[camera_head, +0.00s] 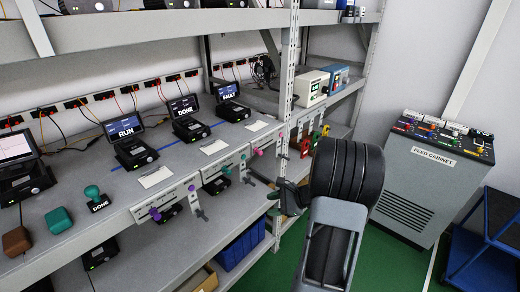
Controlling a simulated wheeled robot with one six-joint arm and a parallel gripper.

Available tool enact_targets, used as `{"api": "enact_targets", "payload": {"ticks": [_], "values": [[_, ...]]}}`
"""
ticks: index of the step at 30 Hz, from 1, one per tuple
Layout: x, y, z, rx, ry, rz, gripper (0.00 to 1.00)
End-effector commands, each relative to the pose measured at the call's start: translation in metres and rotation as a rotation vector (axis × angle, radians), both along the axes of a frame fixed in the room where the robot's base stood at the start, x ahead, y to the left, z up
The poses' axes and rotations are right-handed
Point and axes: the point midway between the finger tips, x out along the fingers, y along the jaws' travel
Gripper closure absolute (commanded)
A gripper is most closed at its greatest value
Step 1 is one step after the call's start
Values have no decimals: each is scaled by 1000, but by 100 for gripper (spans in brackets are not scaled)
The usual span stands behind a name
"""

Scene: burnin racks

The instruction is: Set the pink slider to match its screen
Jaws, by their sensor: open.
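A small pink knob (258,152) sits on a slider panel on the front edge of the middle shelf, right of a green knob (226,170) and a purple knob (155,214). The panel markings are too small to read. Screens behind read RUN (125,127), DONE (183,106) and FAULT (228,91); the far-left screen is unreadable. I cannot tell which screen belongs to the pink slider. My gripper (286,196) is dark, open and empty, in front of the shelf, right of and lower than the pink knob. My arm hides part of the rack's right end.
A teal stamp-like knob (93,195), a teal block (59,220) and a brown block (16,241) stand at the shelf's left. A rack upright (290,70) rises near my gripper. A grey feed cabinet (430,185) stands right, beside a blue cart (485,245). Green floor shows between.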

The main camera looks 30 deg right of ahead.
Motion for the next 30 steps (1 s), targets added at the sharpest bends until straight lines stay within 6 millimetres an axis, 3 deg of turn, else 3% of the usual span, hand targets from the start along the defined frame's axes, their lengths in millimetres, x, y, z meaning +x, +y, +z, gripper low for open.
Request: {"api": "enact_targets", "payload": {"ticks": [3, 6, 12, 20, 30], "values": [[24, -46, 9, 230, -67, -282, 53], [42, -73, 23, 378, -140, -435, 53], [62, -102, 59, 556, -265, -579, 53], [80, -100, 69, 643, -274, -605, 53], [142, -82, 70, 640, -271, -603, 53]]}}
